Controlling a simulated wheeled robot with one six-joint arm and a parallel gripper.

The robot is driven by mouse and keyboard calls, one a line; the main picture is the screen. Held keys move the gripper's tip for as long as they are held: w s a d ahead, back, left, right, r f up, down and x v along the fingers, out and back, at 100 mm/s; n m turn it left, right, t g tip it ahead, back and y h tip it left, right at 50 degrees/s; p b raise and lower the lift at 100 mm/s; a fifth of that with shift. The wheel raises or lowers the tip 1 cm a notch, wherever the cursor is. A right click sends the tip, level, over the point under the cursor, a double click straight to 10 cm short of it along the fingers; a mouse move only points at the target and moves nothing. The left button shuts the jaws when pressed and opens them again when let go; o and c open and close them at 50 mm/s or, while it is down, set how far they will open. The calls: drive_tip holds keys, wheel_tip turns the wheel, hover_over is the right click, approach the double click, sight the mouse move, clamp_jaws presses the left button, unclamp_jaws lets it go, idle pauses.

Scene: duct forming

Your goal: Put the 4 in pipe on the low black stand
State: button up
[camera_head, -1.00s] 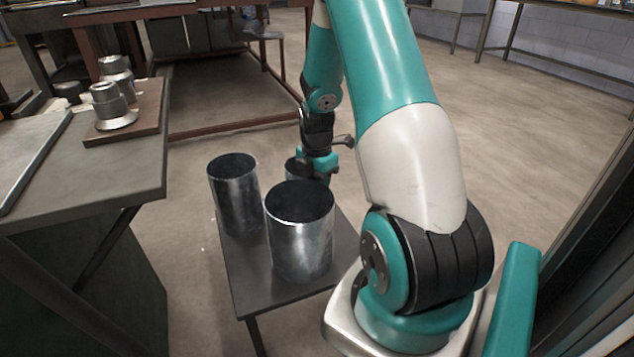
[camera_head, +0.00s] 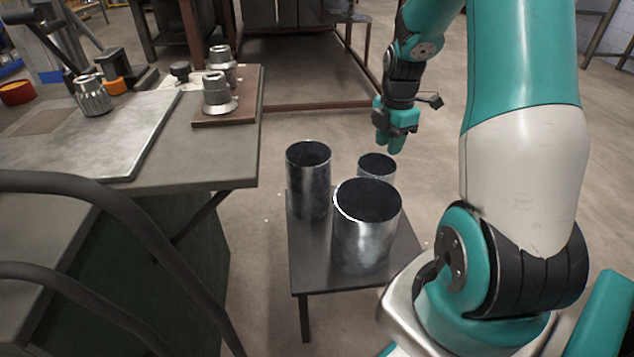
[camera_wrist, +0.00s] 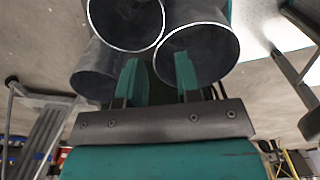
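Three open steel pipes stand upright on the low black stand (camera_head: 308,275). The narrowest and lowest-looking, which I take as the 4 in pipe (camera_head: 376,169), is at the back right, its lower part hidden by the wide front pipe (camera_head: 365,235). A tall pipe (camera_head: 308,185) stands at the back left. My gripper (camera_head: 390,146) is just above and behind the narrowest pipe, pointing down. In the wrist view its two teal fingers (camera_wrist: 158,78) are apart with nothing held between them. Pipe rims show ahead of them; which pipe is which there is unclear.
A grey workbench (camera_head: 215,170) is left of the stand, with metal fittings (camera_head: 219,95) on a brown board and a flat metal plate (camera_head: 105,135). Dark curved bars (camera_head: 130,215) cross the lower left. Open floor (camera_head: 310,115) lies behind the stand.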

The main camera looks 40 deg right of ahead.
drive_tip(key=a+r+m+t+y, duration=0.15)
drive_tip(key=a+r, duration=0.35)
drive_tip(key=a, duration=0.6)
drive_tip(key=a+r+m+g, duration=0.1)
drive_tip(key=a+r+m, duration=0.25)
drive_tip(key=a, duration=0.85)
drive_tip(key=s+a+r+m+y, duration=0.2)
drive_tip(key=s+a+r, duration=0.3)
drive_tip(key=s+a, duration=0.9)
drive_tip(key=shift+s+a+m, duration=0.2)
drive_tip(key=shift+s+m, duration=0.25)
drive_tip(key=shift+m, duration=0.45)
drive_tip(key=shift+r+y, duration=0.15)
drive_tip(key=shift+y, duration=0.1)
wheel_tip(320, 180, up, 30)
drive_tip(key=p, duration=3)
